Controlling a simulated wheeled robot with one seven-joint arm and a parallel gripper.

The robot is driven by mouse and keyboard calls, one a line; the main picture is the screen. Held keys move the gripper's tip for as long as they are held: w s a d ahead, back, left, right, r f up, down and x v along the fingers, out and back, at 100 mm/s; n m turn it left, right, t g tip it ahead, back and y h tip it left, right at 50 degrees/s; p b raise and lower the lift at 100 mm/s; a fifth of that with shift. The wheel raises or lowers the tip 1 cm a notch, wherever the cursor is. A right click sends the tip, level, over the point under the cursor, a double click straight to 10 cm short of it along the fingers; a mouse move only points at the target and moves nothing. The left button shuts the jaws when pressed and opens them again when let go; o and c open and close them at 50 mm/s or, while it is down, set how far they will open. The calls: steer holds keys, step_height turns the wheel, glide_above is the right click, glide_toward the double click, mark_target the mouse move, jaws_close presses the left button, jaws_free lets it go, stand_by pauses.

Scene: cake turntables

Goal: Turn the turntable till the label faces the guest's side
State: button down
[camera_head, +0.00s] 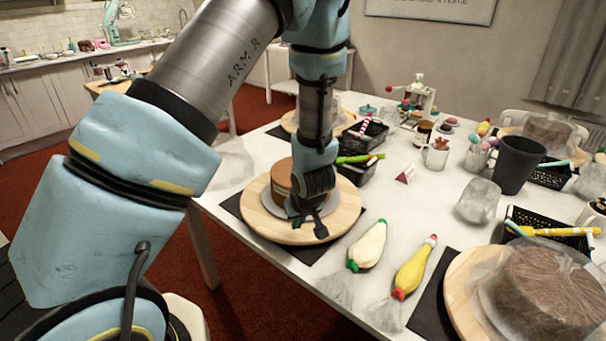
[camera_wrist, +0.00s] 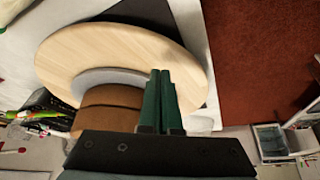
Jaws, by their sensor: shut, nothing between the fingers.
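The wooden turntable (camera_head: 262,228) sits on a black mat (camera_head: 312,256) at the table's near left edge. It also shows in the wrist view (camera_wrist: 85,55). A round brown cake (camera_head: 282,180) stands on a grey disc on the turntable, and its side shows in the wrist view (camera_wrist: 105,118). My gripper (camera_head: 320,232) points down over the turntable's near part, in front of the cake. In the wrist view its green fingers (camera_wrist: 160,85) are together with nothing between them. Whether they touch the wood is unclear. I cannot make out a label on the cake.
Two piping bags, white (camera_head: 367,246) and yellow (camera_head: 414,268), lie right of the turntable. A small red sign (camera_head: 405,174) stands behind them. A black basket (camera_head: 355,170) is close behind the turntable. A wrapped cake (camera_head: 545,290) stands at the front right.

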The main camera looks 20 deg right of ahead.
step_height(320, 180, up, 6)
steer(key=p, duration=0.5)
steer(key=shift+f+p, duration=0.1)
steer(key=shift+p, duration=0.25)
steer(key=w+a+r+g+h+b, duration=0.2)
steer(key=w+a+r+b, duration=0.1)
steer(key=a+r, duration=0.5)
steer(key=s+a+r+y+b, duration=0.1)
steer(key=s+a+r, duration=0.2)
steer(key=a, duration=0.6)
steer(key=s+a+r+m+g+b, duration=0.1)
steer(key=s+a+r, duration=0.2)
steer(key=a, duration=0.7)
steer(key=shift+s+a+g+y+b, duration=0.3)
steer(key=shift+s+y, duration=0.1)
